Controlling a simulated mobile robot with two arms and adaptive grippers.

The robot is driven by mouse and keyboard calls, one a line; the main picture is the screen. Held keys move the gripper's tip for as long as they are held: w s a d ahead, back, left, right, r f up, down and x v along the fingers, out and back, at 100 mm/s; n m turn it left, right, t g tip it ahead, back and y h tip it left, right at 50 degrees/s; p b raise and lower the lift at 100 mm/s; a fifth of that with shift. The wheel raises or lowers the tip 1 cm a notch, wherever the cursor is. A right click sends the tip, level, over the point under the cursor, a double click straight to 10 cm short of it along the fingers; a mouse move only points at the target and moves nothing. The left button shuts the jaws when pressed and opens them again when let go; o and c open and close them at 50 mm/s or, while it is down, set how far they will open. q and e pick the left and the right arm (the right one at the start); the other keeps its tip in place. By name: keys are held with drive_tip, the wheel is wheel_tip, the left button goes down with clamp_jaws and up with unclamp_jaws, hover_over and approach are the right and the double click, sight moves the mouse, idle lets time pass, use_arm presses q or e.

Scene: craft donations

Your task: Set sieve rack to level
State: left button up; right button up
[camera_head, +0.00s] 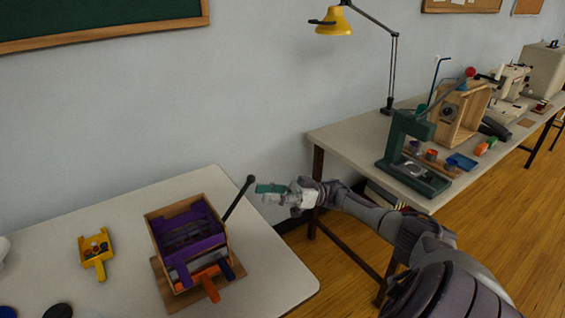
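The sieve rack (224,224) looks to be the wooden box with purple trays on the near table. A dark lever (238,198) with a round black knob rises from its right side, leaning up to the right. An orange piece and a dark blue piece stick out at its front. My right gripper (266,190) is just right of the lever's knob, with its fingers pointing left. It appears close to the lever, but whether it touches is unclear. The gap between its fingers does not show clearly. My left gripper is not in view.
A yellow scoop-like tray (96,251) with small items lies left of the rack. Dark round lids (58,311) sit at the table's front left. A second table (352,143) at the right holds a green press (408,158) and a yellow lamp (333,22). Table space right of the rack is clear.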

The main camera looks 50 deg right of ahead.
drive_tip(key=shift+v, duration=2.5)
